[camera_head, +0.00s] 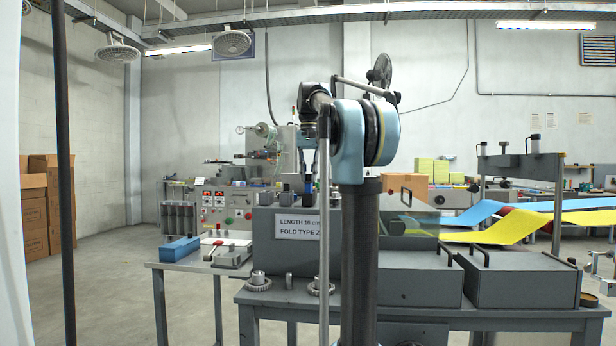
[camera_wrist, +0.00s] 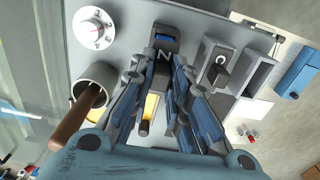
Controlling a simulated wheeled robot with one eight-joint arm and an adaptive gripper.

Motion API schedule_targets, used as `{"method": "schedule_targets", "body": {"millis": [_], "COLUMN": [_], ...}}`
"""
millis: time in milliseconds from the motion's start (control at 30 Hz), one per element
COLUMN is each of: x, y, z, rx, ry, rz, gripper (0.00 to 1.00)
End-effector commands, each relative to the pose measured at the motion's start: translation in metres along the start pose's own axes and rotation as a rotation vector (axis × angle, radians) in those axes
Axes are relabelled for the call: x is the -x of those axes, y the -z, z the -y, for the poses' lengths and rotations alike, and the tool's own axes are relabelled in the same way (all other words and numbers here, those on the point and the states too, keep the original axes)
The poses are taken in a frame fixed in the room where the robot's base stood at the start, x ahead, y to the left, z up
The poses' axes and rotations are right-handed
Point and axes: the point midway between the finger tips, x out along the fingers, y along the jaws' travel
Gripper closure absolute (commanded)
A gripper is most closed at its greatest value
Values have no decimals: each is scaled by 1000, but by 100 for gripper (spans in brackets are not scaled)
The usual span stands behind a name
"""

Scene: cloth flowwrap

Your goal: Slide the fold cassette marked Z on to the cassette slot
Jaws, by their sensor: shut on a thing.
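The fold cassette (camera_wrist: 165,56) shows between my fingertips in the wrist view, a grey piece with a letter that reads like an N, or a Z turned sideways. My gripper (camera_wrist: 160,66) is shut on it. The fingers hide much of the cassette. Beside it on the right is a grey cassette (camera_wrist: 219,64) with a letter like a C and a dark grip. Farther right is an open rectangular recess (camera_wrist: 262,74); I cannot tell whether it is the cassette slot.
A sign (camera_head: 298,228) reads "LENGTH 28 cm, FOLD TYPE Z". In the wrist view, a numbered dial (camera_wrist: 95,31) and a cup (camera_wrist: 95,80) holding a brown rod stand at left. A blue block (camera_head: 180,249) lies on the left table.

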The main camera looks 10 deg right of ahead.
Motion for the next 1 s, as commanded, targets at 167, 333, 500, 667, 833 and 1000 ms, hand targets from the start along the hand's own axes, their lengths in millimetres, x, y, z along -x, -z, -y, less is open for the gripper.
{"method": "schedule_targets", "body": {"millis": [167,333,500,667,833,1000], "x": [-4,-7,-10,-14,-17,-21], "y": [0,0,0,0,0,0], "z": [0,0,0,0,0,0], "rx": [0,0,0,0,0,0], "ry": [0,0,0,0,0,0], "rz": [0,0,0,0,0,0], "gripper": [100,100,100,100,100,100]}}
